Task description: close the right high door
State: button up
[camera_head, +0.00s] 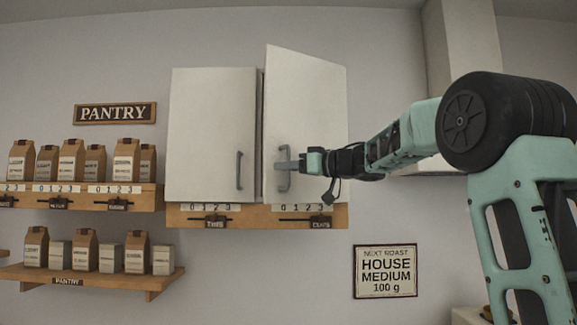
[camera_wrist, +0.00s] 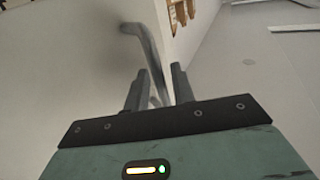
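The right high door (camera_head: 318,120) of the white wall cabinet stands part open. Its left edge is swung out toward me. Its grey bar handle (camera_head: 284,180) is near that left edge. My gripper (camera_head: 285,165) is at this handle, reaching in from the right. In the wrist view, my gripper's two fingers (camera_wrist: 160,85) stand apart, one on each side of the handle (camera_wrist: 150,50). A gap shows between the handle and the right finger. The door's pale face (camera_wrist: 65,70) fills the left of the wrist view. The cabinet's inside is hidden.
The left cabinet door (camera_head: 210,130) looks shut, with its handle (camera_head: 239,170) close to the open door's edge. A wooden label rail (camera_head: 255,216) runs below. Shelves of paper bags (camera_head: 80,195) are at left. A framed sign (camera_head: 385,271) hangs below right.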

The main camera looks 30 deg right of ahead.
grip_shut()
jog(key=shift+w+h, duration=0.3)
jog(key=shift+w, duration=0.1)
jog(key=w+d+m+t+h+p, duration=0.1)
jog(key=w+m+h, duration=0.5)
jog(key=w, duration=0.6)
jog(key=t+h+p, duration=0.1)
jog(key=h, duration=0.1)
jog(key=shift+d+h, duration=0.3)
jog(key=shift+d, duration=0.05)
jog(key=shift+r, duration=0.15)
